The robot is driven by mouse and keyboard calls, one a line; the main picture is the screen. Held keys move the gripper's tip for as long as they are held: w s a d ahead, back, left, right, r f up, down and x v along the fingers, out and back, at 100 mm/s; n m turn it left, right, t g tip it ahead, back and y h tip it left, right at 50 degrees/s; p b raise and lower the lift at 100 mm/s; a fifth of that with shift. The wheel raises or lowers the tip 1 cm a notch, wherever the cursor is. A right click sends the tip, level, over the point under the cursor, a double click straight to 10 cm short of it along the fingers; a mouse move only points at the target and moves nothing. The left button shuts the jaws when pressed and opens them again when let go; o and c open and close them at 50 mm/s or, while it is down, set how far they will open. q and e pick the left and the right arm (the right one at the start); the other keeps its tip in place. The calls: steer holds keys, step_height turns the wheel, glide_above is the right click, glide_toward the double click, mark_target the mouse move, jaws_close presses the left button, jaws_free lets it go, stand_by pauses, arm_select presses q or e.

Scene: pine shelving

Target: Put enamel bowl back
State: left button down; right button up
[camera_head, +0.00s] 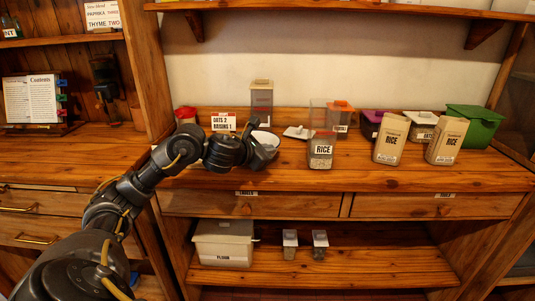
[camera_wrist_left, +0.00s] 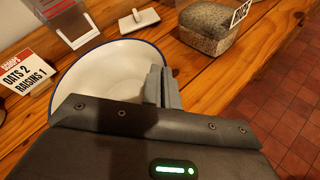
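The enamel bowl (camera_head: 266,139) is white with a dark blue rim and is at the counter's left-middle part in the head view. It fills much of the left wrist view (camera_wrist_left: 105,72), with its near side hidden by my gripper's body. My left gripper (camera_head: 250,152) is at the bowl's rim. In the left wrist view its fingers (camera_wrist_left: 164,88) are close together, shut on the rim at the bowl's right side. I cannot tell whether the bowl touches the counter. My right gripper is not in view.
A clear RICE container (camera_head: 320,151) stands just right of the bowl. A small white lidded piece (camera_head: 298,132) and an OATS 2 RAISINS 1 card (camera_head: 223,122) are near. RICE packs (camera_head: 390,138) and a green bin (camera_head: 474,126) stand at right. A FLOUR box (camera_head: 223,243) sits below.

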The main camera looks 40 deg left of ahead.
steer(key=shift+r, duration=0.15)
arm_select(q)
steer(key=c, duration=2.1)
jaws_free()
steer(key=shift+f, duration=0.1)
steer(key=o, duration=0.4)
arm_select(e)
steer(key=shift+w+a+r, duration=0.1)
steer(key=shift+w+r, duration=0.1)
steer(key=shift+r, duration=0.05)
